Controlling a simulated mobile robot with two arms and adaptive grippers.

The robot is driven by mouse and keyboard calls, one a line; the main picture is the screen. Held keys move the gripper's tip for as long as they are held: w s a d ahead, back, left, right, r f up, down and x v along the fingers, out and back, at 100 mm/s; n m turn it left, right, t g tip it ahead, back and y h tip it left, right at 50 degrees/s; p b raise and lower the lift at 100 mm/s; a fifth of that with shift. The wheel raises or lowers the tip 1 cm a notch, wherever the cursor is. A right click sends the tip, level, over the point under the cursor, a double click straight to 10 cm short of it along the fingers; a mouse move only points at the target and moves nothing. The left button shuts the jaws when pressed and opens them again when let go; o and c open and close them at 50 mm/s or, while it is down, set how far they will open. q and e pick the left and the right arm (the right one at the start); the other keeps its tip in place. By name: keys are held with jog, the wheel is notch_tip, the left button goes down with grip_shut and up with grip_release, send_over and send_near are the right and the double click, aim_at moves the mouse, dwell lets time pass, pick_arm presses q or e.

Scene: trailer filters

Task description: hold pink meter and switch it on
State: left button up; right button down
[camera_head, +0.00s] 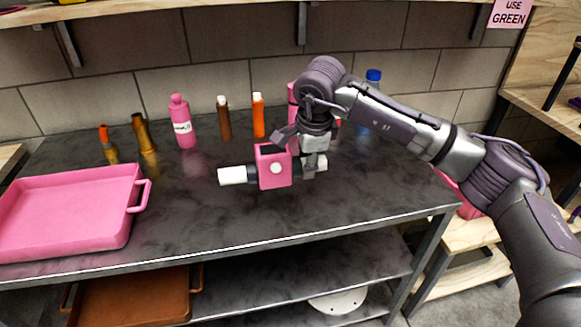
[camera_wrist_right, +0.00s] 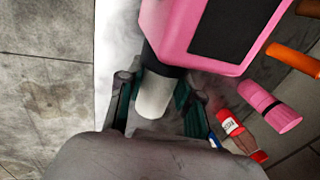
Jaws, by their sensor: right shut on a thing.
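The pink meter (camera_head: 274,180) is a box with a round white button (camera_head: 277,168) on the face towards me and a white cylindrical end on each side. It is over the dark table. My right gripper (camera_head: 315,160) is shut on the white end at the right. In the right wrist view this white end (camera_wrist_right: 155,95) sits between the dark fingers of the gripper (camera_wrist_right: 158,105). The meter's pink body (camera_wrist_right: 170,25) with a dark panel (camera_wrist_right: 228,28) shows above it. Whether the meter touches the table is unclear. My left gripper is not in view.
A pink tray (camera_head: 65,205) lies on the left of the dark table (camera_head: 215,225). Several bottles, including a pink one (camera_head: 182,125) and an orange one (camera_head: 258,118), stand along the back. The table's front middle is clear. A brown tray (camera_head: 130,298) is on the lower shelf.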

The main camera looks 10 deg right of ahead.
jog(key=shift+s+d+r, duration=0.2)
jog(key=shift+w+a, duration=0.1)
jog(key=w+a+p, duration=0.1)
jog(key=w+a, duration=0.6)
jog(key=a, duration=0.2)
jog(key=shift+p, duration=0.3)
dwell(1.4)
jog(key=shift+a+f, duration=0.1)
dwell(0.4)
